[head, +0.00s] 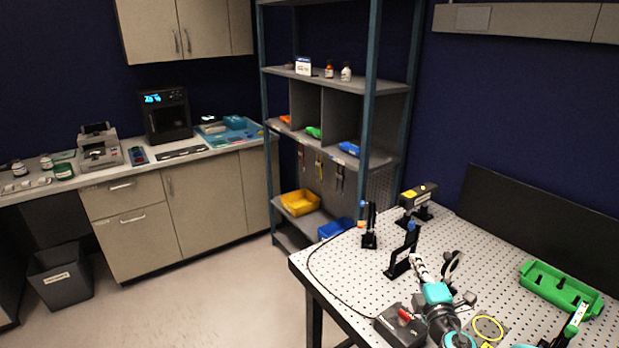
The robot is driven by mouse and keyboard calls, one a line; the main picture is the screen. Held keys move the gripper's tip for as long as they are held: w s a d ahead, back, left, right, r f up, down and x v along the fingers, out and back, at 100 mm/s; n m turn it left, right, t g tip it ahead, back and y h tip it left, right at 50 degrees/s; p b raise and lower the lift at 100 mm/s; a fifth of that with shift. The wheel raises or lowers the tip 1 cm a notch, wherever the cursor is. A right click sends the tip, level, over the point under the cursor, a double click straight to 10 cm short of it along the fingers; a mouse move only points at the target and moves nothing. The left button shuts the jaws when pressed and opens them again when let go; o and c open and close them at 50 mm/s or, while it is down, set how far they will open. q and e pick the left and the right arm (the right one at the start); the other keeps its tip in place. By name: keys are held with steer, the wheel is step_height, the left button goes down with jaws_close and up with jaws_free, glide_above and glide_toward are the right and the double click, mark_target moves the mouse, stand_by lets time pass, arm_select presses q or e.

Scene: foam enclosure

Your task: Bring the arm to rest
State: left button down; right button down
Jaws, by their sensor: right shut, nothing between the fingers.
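My right arm reaches in from the bottom over the perforated table (360,290), with grey and teal joints. The right gripper (419,267) is small in the head view; it is shut and empty. It points away toward the back of the table, close to a black upright mount (403,252). Whether it touches the mount cannot be told. My left gripper is not in view.
A black box with a red switch (401,326) and a cable lies beside the arm. A yellow ring (488,328) and a green tray (560,286) lie to the right. A shelf rack (335,90) stands behind. The table's left front area is mostly clear.

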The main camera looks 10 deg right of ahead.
step_height(320, 180, up, 5)
steer(key=s+a+m+g+h, duration=0.2)
steer(key=s+m+h, duration=0.15)
steer(key=m, duration=0.55)
steer(key=s+a+f+m+g+y, duration=0.3)
steer(key=s+a+f, duration=0.3)
steer(key=s+a, duration=0.2)
steer(key=s+a+f+m+g+y, duration=0.3)
steer(key=s+a, duration=0.5)
steer(key=a, duration=0.5)
step_height(320, 180, down, 4)
steer(key=g+y, duration=0.1)
steer(key=g, duration=0.1)
steer(key=shift+r+m+g, duration=0.15)
steer(key=shift+m+g, duration=0.15)
steer(key=shift+w+d, duration=0.1)
